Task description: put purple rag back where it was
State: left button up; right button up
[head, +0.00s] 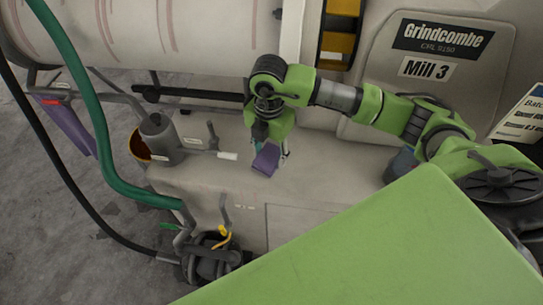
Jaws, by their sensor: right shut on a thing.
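A small purple rag (266,159) shows at the fingertips of my right gripper (268,143), which comes down from above over the pale top of the mill base. The gripper is shut on the rag. The rag's upper part is hidden by the fingers, and I cannot tell whether its lower edge touches the surface. A longer purple cloth (68,127) hangs at the far left below a rail with a red tag. My left gripper is not in view.
A grey can (160,138) with a handle stands left of the gripper, beside an orange-brown container (138,148). A green hose (91,110) and a black hose run down the left. A dark valve (208,260) sits at the front. The pale surface (215,185) left of the rag is mostly clear.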

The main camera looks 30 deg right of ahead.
aim_at(271, 160)
jog(key=shift+w+d+f, duration=0.3)
jog(key=shift+d+f, duration=0.05)
jog(key=shift+f, duration=0.2)
jog(key=f, duration=0.1)
jog(key=f+p, duration=0.1)
jog(key=f, duration=0.1)
jog(key=shift+w+d+p, duration=0.15)
jog(key=shift+d+p, duration=0.1)
jog(key=shift+p, duration=0.1)
jog(key=shift+f, duration=0.45)
jog(key=shift+f, duration=0.15)
jog(key=o, duration=1)
